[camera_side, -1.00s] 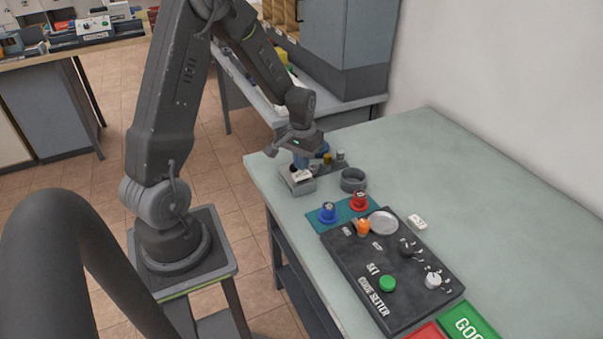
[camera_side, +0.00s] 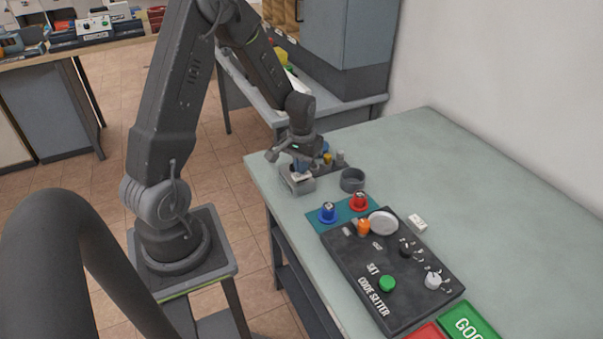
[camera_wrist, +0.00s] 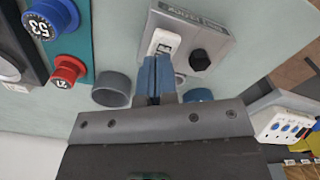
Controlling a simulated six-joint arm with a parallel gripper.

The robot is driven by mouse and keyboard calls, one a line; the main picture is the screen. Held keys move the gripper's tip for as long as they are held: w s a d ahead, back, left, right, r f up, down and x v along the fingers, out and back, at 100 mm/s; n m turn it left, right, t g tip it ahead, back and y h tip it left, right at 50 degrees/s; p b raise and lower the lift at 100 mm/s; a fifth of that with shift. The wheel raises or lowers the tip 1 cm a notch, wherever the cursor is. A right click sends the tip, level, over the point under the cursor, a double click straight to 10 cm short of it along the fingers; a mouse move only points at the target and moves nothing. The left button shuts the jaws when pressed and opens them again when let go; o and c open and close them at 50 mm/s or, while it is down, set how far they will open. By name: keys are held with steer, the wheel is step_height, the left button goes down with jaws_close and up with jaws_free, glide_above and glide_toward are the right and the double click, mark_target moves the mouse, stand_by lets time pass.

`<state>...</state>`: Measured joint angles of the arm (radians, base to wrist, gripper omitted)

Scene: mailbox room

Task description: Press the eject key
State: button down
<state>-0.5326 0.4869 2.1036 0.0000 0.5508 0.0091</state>
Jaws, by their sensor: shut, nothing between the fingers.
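A small grey box (camera_wrist: 196,38) stands on the table. It carries a white key (camera_wrist: 163,42) and a black knob (camera_wrist: 200,59); the label along its edge is hard to read, so I cannot confirm which key this is. In the side view the box (camera_side: 297,185) is at the table's far left end, partly hidden by my gripper. My gripper (camera_wrist: 157,62) is shut and empty, its blue fingertips pointing at the lower edge of the white key. In the side view my gripper (camera_side: 301,168) is right over the box. I cannot tell whether the tips touch the key.
A dark grey ring-shaped cup (camera_side: 352,180) stands close beside the box. Blue (camera_side: 327,212) and red (camera_side: 359,200) knobs sit on a teal mat, nearer the camera. The table's right side is clear.

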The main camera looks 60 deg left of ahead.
steer(key=shift+f, duration=0.8)
steer(key=shift+r, duration=3.55)
steer(key=shift+d+r, duration=0.2)
steer(key=shift+r, duration=0.1)
steer(key=s+d+r+m+t, duration=0.3)
steer(key=s+d+r, duration=0.1)
steer(key=d+r, duration=0.75)
steer(key=s+d+r+m+t, duration=0.2)
steer(key=s+d+r+m, duration=0.1)
steer(key=s+d+r, duration=0.2)
steer(key=s+d, duration=0.2)
steer(key=s, duration=0.2)
steer(key=shift+s+d+r+t, duration=0.2)
steer(key=shift+s+r+t, duration=0.1)
steer(key=shift+s, duration=0.05)
